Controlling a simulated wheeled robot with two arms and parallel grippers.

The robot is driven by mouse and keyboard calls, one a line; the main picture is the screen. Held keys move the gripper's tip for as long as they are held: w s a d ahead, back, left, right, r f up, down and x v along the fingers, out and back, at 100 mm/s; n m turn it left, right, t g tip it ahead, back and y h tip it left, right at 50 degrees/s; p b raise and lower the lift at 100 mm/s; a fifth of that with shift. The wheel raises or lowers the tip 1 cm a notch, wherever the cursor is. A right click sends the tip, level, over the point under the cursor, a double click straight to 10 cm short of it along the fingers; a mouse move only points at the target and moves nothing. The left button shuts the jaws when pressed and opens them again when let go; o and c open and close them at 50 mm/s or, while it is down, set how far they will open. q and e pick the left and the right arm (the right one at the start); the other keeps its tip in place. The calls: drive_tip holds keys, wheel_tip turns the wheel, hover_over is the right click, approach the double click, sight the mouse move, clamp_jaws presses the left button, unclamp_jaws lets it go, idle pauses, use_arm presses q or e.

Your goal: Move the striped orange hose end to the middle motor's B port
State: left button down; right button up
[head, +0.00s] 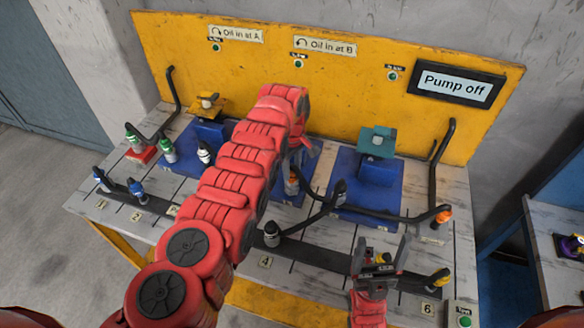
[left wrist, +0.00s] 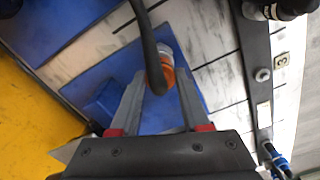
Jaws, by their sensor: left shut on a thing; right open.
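My left gripper (left wrist: 158,95) is shut on an orange hose end (left wrist: 167,76) with a black hose. Stripes on it cannot be made out. In the head view the orange hose end (head: 292,184) shows beside my red left arm, above the middle blue mat (head: 297,197). The middle motor and its B port are hidden behind that arm in the head view, and I cannot make them out in the left wrist view. My right gripper (head: 381,250) is open and empty above the front right of the bench, fingers pointing up in the picture.
A yellow-topped motor (head: 208,106) stands left and a teal motor (head: 377,143) right. A dark rail (head: 318,254) with hose ends runs along the bench front. Another orange hose end (head: 443,216) is at right. The display (head: 456,83) reads "Pump off".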

use_arm(q)
drive_tip(key=shift+f, duration=0.35)
drive_tip(key=c, duration=0.7)
unclamp_jaws()
drive_tip(key=shift+w+r, duration=0.1)
drive_tip(key=o, duration=0.3)
drive_tip(key=shift+o, duration=0.5)
drive_tip(key=shift+r, duration=0.1)
wheel_tip(320, 180, up, 6)
drive_tip(key=p, duration=0.5)
